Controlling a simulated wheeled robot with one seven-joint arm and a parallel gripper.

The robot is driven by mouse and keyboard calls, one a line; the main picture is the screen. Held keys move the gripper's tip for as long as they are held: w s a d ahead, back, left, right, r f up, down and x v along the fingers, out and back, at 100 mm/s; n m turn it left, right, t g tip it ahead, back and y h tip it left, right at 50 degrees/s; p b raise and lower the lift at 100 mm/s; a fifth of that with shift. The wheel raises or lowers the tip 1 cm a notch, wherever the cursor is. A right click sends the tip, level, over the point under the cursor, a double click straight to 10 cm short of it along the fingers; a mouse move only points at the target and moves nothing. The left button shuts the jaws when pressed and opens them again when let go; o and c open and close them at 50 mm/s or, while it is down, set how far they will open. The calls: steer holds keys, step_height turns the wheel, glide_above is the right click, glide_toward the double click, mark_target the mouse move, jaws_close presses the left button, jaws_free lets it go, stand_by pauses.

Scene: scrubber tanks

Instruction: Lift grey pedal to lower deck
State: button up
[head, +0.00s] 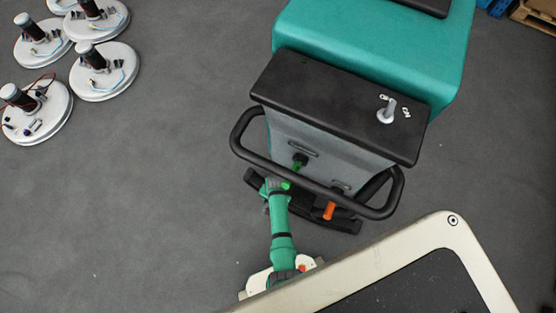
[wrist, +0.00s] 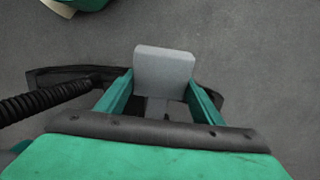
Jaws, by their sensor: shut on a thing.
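The grey pedal (wrist: 164,68) shows in the wrist view as a flat rounded grey plate on a narrow stem. My gripper (wrist: 161,88) is shut on the pedal, with one green finger on each side of it. In the head view my gripper (head: 276,185) is low at the back of the teal scrubber (head: 375,45), near its handlebar. The pedal cannot be made out there. The lower deck cannot be clearly told apart in either view.
The black handlebar (head: 330,195) loops above my gripper. A green lever (head: 299,161) and an orange lever (head: 329,210) are close by. A black squeegee bar (head: 342,222) is low behind the scrubber. Several round white units (head: 104,84) stand at upper left.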

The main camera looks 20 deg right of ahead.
steer(key=shift+w+d+r, duration=0.25)
steer(key=shift+r, duration=0.15)
steer(key=o, duration=1.5)
steer(key=shift+s+a, duration=0.1)
steer(key=r, duration=1)
steer(key=shift+w+d+r, duration=0.35)
steer(key=shift+d, duration=0.05)
